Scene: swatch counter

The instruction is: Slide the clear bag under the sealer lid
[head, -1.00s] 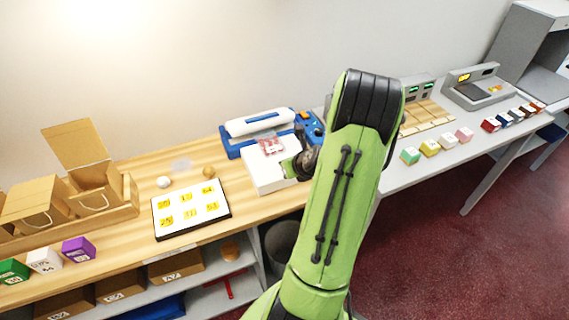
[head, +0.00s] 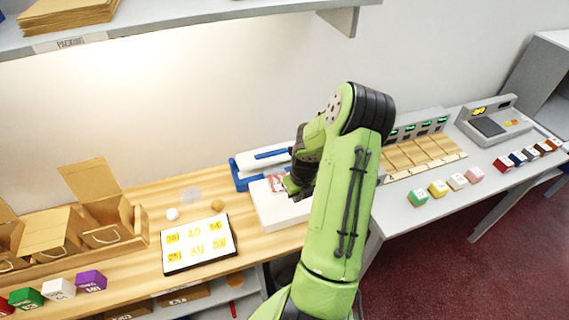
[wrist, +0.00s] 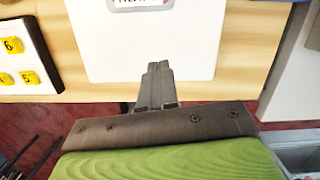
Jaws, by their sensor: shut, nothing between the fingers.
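The clear bag (head: 277,183), with red and white printing, lies on the white platform (head: 283,213) in front of the sealer. The bag's printed end shows at the top edge of the wrist view (wrist: 140,4). The blue and white sealer (head: 240,178) stands at the back of the wooden counter. Its lid (head: 262,161) is partly hidden by my arm, and I cannot tell how far it is raised. My gripper (wrist: 158,68) is shut and empty, over the platform's near edge and short of the bag. In the head view my wrist hides part of the platform.
A white board with yellow number tiles (head: 200,262) lies left of the platform. A white ball (head: 172,214), a brown ball (head: 218,205) and a faint clear patch (head: 190,195) lie behind it. Cardboard boxes (head: 97,200) stand left. A shelf (head: 200,14) hangs above.

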